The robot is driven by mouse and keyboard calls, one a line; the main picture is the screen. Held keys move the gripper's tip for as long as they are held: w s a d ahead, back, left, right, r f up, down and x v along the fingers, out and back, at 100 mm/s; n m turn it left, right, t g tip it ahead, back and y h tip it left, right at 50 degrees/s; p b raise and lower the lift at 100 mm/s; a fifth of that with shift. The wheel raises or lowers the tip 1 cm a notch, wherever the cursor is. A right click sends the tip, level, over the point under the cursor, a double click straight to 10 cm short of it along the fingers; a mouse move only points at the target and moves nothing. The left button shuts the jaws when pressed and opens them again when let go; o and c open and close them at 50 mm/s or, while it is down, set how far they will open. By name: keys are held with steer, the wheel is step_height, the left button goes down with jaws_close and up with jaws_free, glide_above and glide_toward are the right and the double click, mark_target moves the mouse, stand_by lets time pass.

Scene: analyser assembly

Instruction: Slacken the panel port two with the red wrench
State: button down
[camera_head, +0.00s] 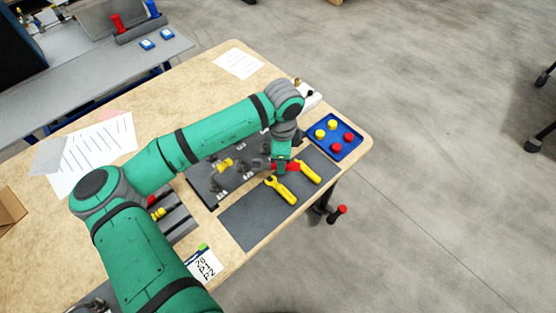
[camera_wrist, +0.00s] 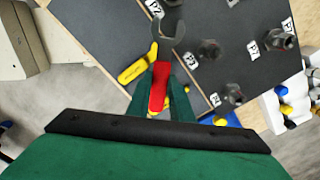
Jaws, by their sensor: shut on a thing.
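My gripper (camera_wrist: 160,85) is shut on the red wrench (camera_wrist: 158,90), holding it by its red handle. The wrench's grey open-ended head (camera_wrist: 168,40) points up in the wrist view. It is just below a dark fitting (camera_wrist: 173,3) at the top edge, beside a label that seems to read P2. I cannot tell whether the head touches this fitting, which is partly cut off. In the head view, my gripper (camera_head: 283,160) is over the border of the dark port panel (camera_head: 203,180) and the grey mat (camera_head: 240,222); my arm hides part of the panel.
Two yellow wrenches (camera_head: 281,191) (camera_head: 308,172) lie on the mat. A blue tray (camera_head: 318,147) with yellow and red round pieces stands at the table's right corner. Other labelled fittings (camera_wrist: 208,50) stand on the panel near the wrench. Papers (camera_head: 100,150) lie at the left.

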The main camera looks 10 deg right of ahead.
steer(key=shift+d, duration=0.15)
step_height(320, 180, up, 9)
steer(key=s+d, duration=0.1)
steer(key=s, duration=0.1)
steer(key=shift+s+d, duration=0.2)
steer(key=shift+d, duration=0.15)
stand_by(0.5)
